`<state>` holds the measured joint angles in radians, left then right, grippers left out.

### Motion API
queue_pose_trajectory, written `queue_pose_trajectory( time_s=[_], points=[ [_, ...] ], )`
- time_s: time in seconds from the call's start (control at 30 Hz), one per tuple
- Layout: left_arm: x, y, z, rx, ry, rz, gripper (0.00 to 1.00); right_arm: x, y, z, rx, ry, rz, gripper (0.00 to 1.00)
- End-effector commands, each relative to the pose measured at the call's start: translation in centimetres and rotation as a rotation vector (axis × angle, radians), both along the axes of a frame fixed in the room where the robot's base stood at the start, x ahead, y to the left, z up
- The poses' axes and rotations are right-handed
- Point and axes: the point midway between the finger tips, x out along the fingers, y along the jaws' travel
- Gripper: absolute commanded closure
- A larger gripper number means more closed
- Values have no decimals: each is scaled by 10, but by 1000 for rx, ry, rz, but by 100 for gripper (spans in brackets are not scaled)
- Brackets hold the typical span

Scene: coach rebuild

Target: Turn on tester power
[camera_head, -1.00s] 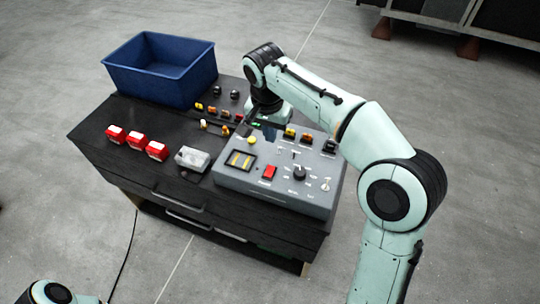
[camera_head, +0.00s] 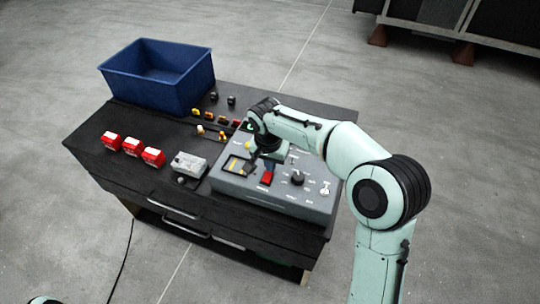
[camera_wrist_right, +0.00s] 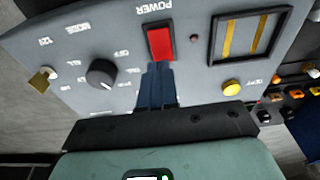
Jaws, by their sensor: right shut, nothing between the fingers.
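The grey tester (camera_head: 285,196) stands on the near right part of the dark bench. Its red rocker switch (camera_head: 265,179) is on the sloped panel, and in the wrist view the red switch (camera_wrist_right: 160,43) sits under the word POWER. My right gripper (camera_head: 268,165) is shut and empty over the panel. In the wrist view its dark blue fingertips (camera_wrist_right: 158,68) are at the edge of the red switch; I cannot tell whether they touch it. My left gripper is out of view.
A black knob (camera_wrist_right: 101,73), a yellow button (camera_wrist_right: 231,88) and a striped meter window (camera_wrist_right: 243,37) flank the switch. A blue bin (camera_head: 160,75), red boxes (camera_head: 132,146) and a grey metal box (camera_head: 188,164) stand on the bench.

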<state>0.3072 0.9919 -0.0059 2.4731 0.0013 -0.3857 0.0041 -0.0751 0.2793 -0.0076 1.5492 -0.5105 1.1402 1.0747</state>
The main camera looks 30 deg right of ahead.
Motion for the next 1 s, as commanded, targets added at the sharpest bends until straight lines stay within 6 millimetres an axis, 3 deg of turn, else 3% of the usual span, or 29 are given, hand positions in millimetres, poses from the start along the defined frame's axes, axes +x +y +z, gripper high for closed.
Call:
queue_pose_trajectory(
  time_s=[0.47,0.63,1.0],
  points=[
    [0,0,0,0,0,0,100,1,-1,-9,0,0,0,100],
    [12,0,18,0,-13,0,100,4,-4,-12,49,48,-3,100],
    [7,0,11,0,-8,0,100,-1,0,-17,50,51,3,100]
  ],
)
